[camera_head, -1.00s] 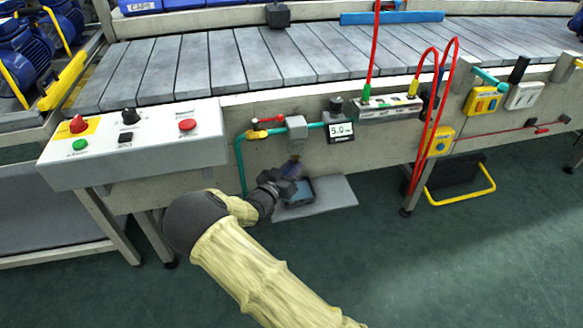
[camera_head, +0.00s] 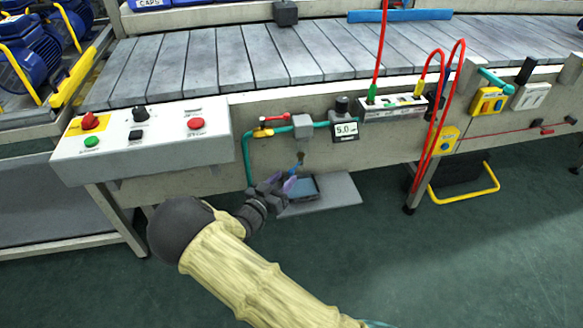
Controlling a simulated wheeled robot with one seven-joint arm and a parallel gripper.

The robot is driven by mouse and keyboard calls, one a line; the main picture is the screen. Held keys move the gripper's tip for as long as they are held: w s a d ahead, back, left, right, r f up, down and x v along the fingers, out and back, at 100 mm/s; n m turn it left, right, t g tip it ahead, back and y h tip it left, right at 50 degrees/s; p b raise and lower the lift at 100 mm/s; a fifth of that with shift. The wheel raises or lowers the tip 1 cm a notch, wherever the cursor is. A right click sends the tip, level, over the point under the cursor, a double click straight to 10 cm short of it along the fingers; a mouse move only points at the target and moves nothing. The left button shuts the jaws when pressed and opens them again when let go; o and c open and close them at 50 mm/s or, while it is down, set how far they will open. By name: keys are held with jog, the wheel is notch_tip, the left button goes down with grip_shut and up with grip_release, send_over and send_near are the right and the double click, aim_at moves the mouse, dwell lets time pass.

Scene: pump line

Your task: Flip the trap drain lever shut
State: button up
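The trap is the grey box (camera_head: 302,126) on the teal pipe along the conveyor's side panel. Below it is a small brass-coloured drain fitting (camera_head: 300,156), with a small blue lever (camera_head: 297,166) at its lower end. The lever is tiny here, and its exact angle is hard to tell. My gripper (camera_head: 283,183) is just below and left of the lever, with its purple fingers apart and nothing visible between them. A small gap seems to separate fingers and lever, but contact cannot be ruled out.
A dark catch tray (camera_head: 303,188) sits on a grey slab (camera_head: 344,189) below the fitting. A yellow valve with a red handle (camera_head: 275,119) is up-left, a gauge reading 5.0 (camera_head: 345,130) to the right. Red hoses (camera_head: 436,120) hang further right. The floor in front is clear.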

jog(key=p+v, duration=0.2)
jog(key=v, duration=0.7)
jog(key=shift+s+a, duration=0.2)
jog(key=shift+s, duration=0.15)
jog(key=shift+w, duration=0.1)
jog(key=w+d+r+n+g+y, duration=0.1)
jog(key=w+d+r+g+y, duration=0.15)
jog(key=d+y, duration=0.2)
jog(key=w+d+r+g+y, duration=0.2)
jog(key=w+d+g+y, duration=0.15)
jog(key=d, duration=0.25)
jog(key=s+d+r+n+g+y, duration=0.1)
jog(key=s+d+r+g, duration=0.25)
jog(key=s+d, duration=0.55)
jog(key=s+d+r+n+g, duration=0.2)
jog(key=s+d+r+g, duration=0.15)
jog(key=s+d, duration=0.6)
jog(key=w+a+p+v, duration=0.1)
jog(key=w+p+v, duration=0.2)
jog(key=p+v, duration=1.5)
jog(key=w+a+r+p+v, duration=0.1)
jog(key=w+p+v, duration=0.2)
jog(key=p+v, duration=1.6)
jog(key=shift+a+r, duration=0.2)
jog(key=shift+r, duration=0.1)
